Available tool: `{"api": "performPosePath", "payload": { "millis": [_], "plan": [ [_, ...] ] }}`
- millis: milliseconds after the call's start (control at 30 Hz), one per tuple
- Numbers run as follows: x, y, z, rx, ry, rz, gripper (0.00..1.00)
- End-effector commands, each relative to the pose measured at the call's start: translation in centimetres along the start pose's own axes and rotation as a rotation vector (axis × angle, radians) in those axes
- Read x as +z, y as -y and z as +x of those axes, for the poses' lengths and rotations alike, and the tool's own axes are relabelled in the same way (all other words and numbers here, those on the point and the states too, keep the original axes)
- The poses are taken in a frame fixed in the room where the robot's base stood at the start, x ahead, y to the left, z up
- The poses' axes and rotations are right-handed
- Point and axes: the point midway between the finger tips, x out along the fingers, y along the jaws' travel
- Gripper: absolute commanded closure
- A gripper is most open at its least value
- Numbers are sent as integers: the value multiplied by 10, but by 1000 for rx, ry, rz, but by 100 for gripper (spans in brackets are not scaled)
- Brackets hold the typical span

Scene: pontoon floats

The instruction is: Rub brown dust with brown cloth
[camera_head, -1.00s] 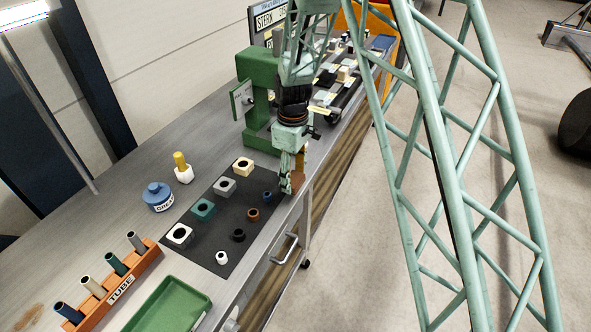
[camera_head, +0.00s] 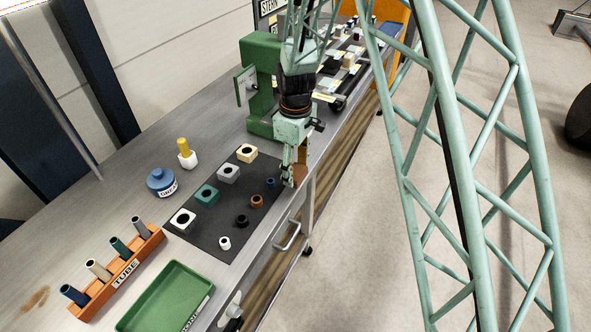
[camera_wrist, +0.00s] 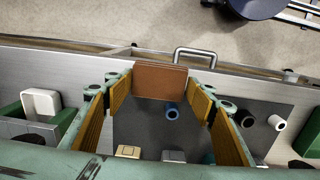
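The brown cloth (camera_wrist: 160,80) is a flat-faced brown block. In the wrist view it spans the space between the two fingertips of my gripper (camera_wrist: 161,88) and meets both. In the head view the cloth (camera_head: 299,175) shows beside the lower fingers of my gripper (camera_head: 291,176), by the bench's front edge near the black mat's corner. My gripper points down and appears shut on the cloth. Whether the cloth touches the bench is hard to tell. The brown dust (camera_head: 33,300) is a smudge on the grey bench at the far left, behind the orange tube rack.
An orange tube rack (camera_head: 127,267) and a green tray (camera_head: 165,298) stand near the dust. A blue pot (camera_head: 161,182), a white holder with a yellow top (camera_head: 186,153) and a black mat (camera_head: 218,222) with several blocks lie between. A green press (camera_head: 259,85) stands behind my gripper.

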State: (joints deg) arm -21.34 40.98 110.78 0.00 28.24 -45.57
Motion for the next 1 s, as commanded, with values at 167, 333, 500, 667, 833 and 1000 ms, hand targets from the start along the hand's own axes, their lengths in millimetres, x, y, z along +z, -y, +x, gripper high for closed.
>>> {"api": "performPosePath", "payload": {
  "millis": [167, 333, 500, 667, 833, 1000],
  "plan": [
    [0, 0, 0, 0, 0, 1, 58],
    [2, -5, -2, 1, -1, 25, 58],
    [11, -19, -7, 1, -2, 109, 58],
    [27, -44, -16, 2, -2, 256, 58],
    [52, -75, -31, 2, -2, 461, 58],
    [81, -106, -48, 2, -3, 681, 58]
  ]
}}
